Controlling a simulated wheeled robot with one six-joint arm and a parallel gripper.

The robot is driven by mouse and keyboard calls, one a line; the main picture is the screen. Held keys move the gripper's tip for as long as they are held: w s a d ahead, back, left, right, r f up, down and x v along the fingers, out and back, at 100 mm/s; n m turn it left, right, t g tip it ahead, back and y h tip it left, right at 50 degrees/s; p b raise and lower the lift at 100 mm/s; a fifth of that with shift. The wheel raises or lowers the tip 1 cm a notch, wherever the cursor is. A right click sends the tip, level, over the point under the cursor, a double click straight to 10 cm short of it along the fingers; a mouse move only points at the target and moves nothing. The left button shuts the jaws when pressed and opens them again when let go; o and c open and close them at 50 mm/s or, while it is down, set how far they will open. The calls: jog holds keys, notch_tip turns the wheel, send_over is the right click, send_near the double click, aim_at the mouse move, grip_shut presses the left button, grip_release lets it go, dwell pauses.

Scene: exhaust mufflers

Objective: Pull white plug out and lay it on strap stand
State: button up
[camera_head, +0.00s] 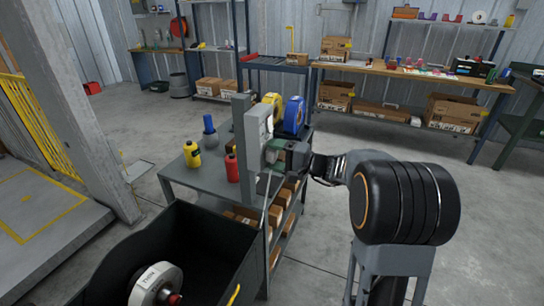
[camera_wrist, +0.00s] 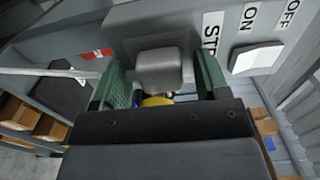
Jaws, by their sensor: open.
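My gripper (camera_head: 284,158) is at the upright grey panel (camera_head: 256,148) on a grey cart. In the wrist view my gripper (camera_wrist: 158,85) is open, its green-padded fingers on either side of a pale grey rounded block (camera_wrist: 160,67) that sticks out from the panel. I cannot tell whether the fingers touch it, or whether it is the white plug. A white block (camera_wrist: 257,58) sits on the panel to the right, by ON and OFF labels. I cannot make out the strap stand for certain; a blue reel (camera_head: 294,116) and a yellow reel (camera_head: 272,102) stand behind the panel.
A yellow bottle (camera_head: 192,155), a red bottle (camera_head: 232,168) and a blue-topped grey item (camera_head: 210,130) stand on the cart top (camera_head: 208,181). A black bin (camera_head: 208,272) at the front left holds a white reel (camera_head: 155,284).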

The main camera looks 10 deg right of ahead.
aim_at(277, 155)
jog(key=c, duration=1.2)
jog(key=shift+d, duration=0.15)
jog(key=shift+b+v, duration=1)
jog(key=shift+v, duration=1.85)
jog(key=shift+s, duration=0.1)
